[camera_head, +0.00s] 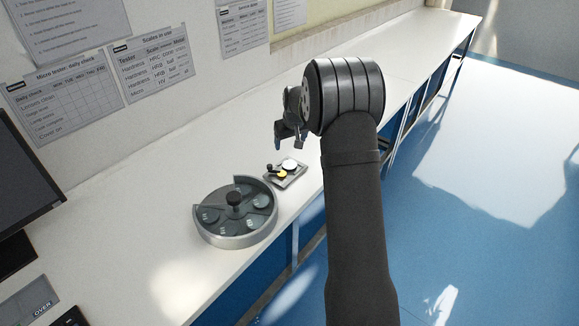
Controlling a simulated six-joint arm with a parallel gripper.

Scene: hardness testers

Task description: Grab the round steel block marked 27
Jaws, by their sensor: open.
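A round grey holder (235,240) with a black centre knob stands on the white bench. Several round steel blocks (261,201) sit in its pockets. Their marks are too small to read, so I cannot tell which one is marked 27. My gripper (288,142) is open and empty. It hangs above the bench, up and to the right of the holder, apart from the blocks.
A small dark tray (298,178) with a white disc and a yellow piece lies right behind the holder. A monitor (25,180) stands at the left. The white bench (130,235) is clear left of the holder; posters hang on the wall behind.

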